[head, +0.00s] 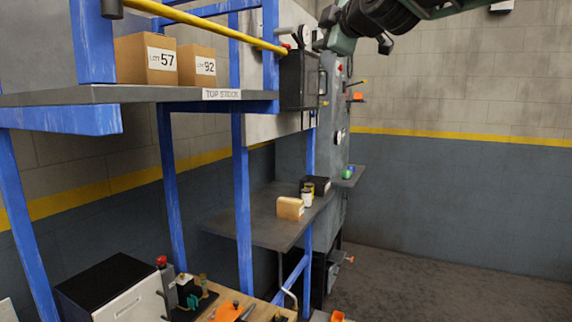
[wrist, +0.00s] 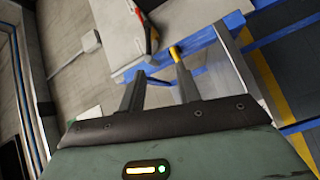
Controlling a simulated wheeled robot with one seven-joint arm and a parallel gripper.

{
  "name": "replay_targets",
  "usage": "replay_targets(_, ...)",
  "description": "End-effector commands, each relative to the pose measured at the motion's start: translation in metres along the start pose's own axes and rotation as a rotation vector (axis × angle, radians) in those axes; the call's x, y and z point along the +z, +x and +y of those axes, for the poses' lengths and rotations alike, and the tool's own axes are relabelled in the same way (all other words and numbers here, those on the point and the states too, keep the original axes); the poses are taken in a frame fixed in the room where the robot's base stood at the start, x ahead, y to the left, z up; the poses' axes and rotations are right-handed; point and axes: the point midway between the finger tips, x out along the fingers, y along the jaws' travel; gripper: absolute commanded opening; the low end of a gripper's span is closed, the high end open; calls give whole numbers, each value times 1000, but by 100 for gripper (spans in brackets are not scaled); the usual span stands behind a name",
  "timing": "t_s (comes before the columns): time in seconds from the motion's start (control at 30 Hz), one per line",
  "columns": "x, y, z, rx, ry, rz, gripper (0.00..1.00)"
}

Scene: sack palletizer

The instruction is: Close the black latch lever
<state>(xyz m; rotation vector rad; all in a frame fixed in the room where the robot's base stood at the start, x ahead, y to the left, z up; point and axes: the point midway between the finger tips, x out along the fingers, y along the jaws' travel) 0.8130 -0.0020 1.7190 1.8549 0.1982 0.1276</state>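A dark lever-like piece with a red edge (wrist: 140,18), probably the black latch lever, is on a pale panel at the top middle of the wrist view. It lies beyond my fingertips and apart from them. My gripper (wrist: 155,75) is open, its two dark fingers spread with nothing held. The end of a yellow bar (wrist: 174,53) shows just past the right finger. In the head view, my arm reaches in from the top right, and the gripper (head: 303,37) is near the end of the yellow bar (head: 215,28). The lever is too small to make out clearly there.
Blue posts (head: 242,190) and a grey top shelf (head: 130,95) with boxes, including a carton (head: 147,60), stand at left. A dark box (head: 299,80) is mounted below the gripper. A lower grey shelf (head: 255,222) holds small items. Floor at right is clear.

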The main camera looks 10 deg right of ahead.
Motion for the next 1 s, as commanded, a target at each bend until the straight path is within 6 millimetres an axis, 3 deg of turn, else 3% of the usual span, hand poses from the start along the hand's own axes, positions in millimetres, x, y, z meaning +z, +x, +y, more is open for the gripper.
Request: replay_targets(1.0, -30, -27, -184, -361, 282, 13, 33)
